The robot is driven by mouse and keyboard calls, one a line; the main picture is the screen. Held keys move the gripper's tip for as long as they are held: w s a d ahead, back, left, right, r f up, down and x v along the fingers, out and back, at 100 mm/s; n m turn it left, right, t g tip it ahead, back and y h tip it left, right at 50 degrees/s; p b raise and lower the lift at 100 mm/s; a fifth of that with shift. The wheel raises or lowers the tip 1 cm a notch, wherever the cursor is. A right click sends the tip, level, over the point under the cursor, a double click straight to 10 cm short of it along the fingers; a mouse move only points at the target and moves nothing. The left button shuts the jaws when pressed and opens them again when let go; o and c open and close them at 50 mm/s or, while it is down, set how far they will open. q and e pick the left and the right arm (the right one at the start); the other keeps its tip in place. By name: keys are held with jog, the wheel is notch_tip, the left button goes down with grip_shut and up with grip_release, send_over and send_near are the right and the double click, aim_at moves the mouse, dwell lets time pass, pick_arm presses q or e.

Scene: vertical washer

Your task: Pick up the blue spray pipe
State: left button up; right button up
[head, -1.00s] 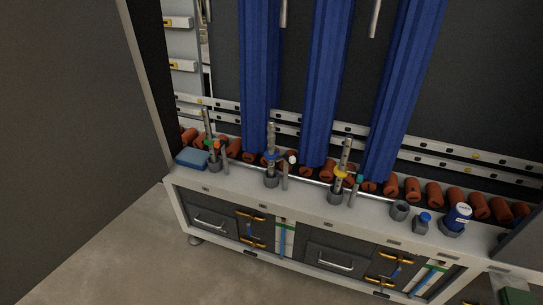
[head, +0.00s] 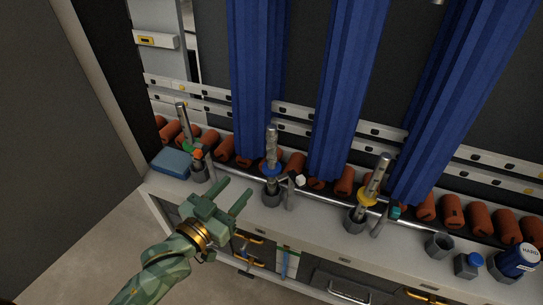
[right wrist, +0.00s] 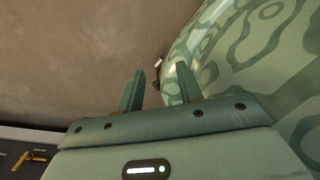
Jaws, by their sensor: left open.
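The blue spray pipe (head: 272,148), a grey metal pipe with a blue ring, stands upright in a dark round holder (head: 271,196) on the grey bench in the head view. My left gripper (head: 235,189) is open and empty. In the picture it lies just left of and below that holder, over the bench's front edge, apart from the pipe. My right gripper (right wrist: 160,84) shows in the right wrist view with its fingers apart and nothing between them. The floor is behind it.
A pipe with a green ring (head: 186,128) stands to the left and one with a yellow ring (head: 375,178) to the right. A blue sponge-like block (head: 170,162) lies at the bench's left end. A blue-labelled bottle (head: 518,259) stands far right. Orange rollers and blue curtains are behind.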

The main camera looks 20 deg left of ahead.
pick_arm(q)
jog(key=b, duration=0.2)
send_near(269, 150)
jog(key=b+x, duration=0.1)
jog(key=x, duration=0.4)
jog(key=shift+d+r, duration=0.1)
jog(key=shift+r, duration=0.1)
jog(key=shift+w+d+r+b, duration=0.15)
jog(key=shift+w+b, duration=0.15)
jog(key=shift+w, duration=0.25)
jog(key=b+x, duration=0.2)
jog(key=x, duration=0.1)
jog(key=shift+w+f+b, duration=0.3)
jog(key=shift+f, duration=0.1)
jog(key=shift+w+d, duration=0.15)
jog(key=shift+w, duration=0.4)
jog(key=shift+w+r, duration=0.15)
jog(key=shift+w, duration=0.05)
jog(key=shift+s+r, duration=0.1)
jog(key=shift+r, duration=0.1)
grip_shut()
pick_arm(e)
jog(key=s+d+f+g, duration=0.1)
jog(key=s+f, duration=0.2)
jog(key=f, duration=0.2)
jog(key=shift+d, duration=0.35)
